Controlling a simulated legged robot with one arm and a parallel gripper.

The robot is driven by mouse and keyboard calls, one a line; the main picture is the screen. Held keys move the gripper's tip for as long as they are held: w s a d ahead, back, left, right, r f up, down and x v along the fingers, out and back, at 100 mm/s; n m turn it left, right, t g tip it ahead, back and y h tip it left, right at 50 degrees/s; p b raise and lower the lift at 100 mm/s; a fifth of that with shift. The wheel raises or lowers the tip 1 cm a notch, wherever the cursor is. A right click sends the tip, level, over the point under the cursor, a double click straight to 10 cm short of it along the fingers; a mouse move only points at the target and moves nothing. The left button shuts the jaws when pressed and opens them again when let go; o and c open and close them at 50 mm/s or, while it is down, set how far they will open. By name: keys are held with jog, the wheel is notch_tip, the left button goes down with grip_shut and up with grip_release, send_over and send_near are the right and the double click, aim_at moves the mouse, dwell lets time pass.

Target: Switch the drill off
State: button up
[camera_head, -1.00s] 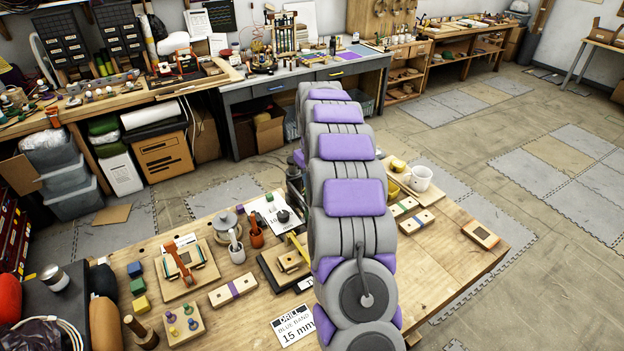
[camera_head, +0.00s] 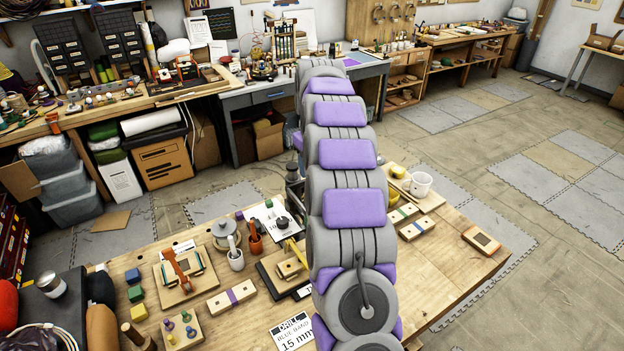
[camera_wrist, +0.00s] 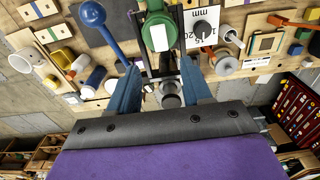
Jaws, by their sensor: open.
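The drill (camera_wrist: 157,32) shows in the wrist view as a green, rounded body with a white patch, set in a dark frame. A blue lever with a ball end (camera_wrist: 92,14) sticks out on its left. My gripper (camera_wrist: 160,78) is open, its two blue fingers apart on either side of the drill's line in the picture, with nothing clearly between them held. I cannot make out a switch or whether the drill runs. In the head view my arm hides the gripper and most of the drill; a dark upright part (camera_head: 294,185) shows beside the arm.
The wooden bench (camera_head: 455,262) holds a white mug (camera_head: 420,184), a banded block (camera_head: 231,296), a drill card (camera_head: 296,332) reading 15 mm, a wooden fixture (camera_head: 181,277) and small coloured blocks.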

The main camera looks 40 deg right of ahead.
notch_tip(320, 180, up, 10)
jog(key=p, duration=0.2)
dwell(0.3)
jog(key=shift+s, duration=0.1)
dwell(0.3)
